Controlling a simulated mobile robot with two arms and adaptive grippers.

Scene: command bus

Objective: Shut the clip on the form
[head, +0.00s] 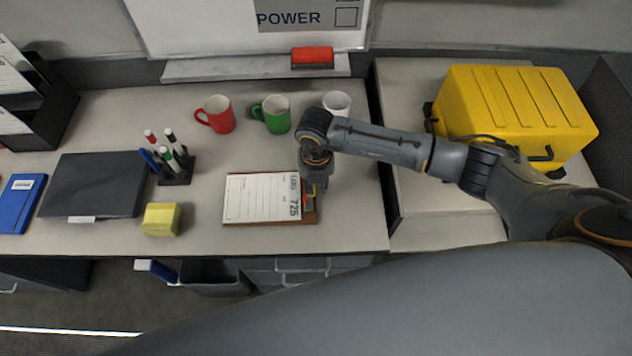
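A white printed form (260,198) lies on a brown clipboard (262,224) near the front edge of the desk. The form has lines and a large number along its right end. My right gripper (311,200) points down over the clipboard's right end, where a small red and yellow detail shows beside the fingers. The gripper covers most of that end, so I cannot tell whether the clip is open or shut, or whether the fingers touch it. The finger opening is too small and hidden to read. My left gripper is not in view.
Red (216,114), green (273,114) and white (337,104) mugs stand behind the clipboard. A pen holder (176,168), yellow block (161,219) and dark laptop-like slab (97,184) are left. A yellow case (510,110) stands right. Clear desk surrounds the clipboard's left side.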

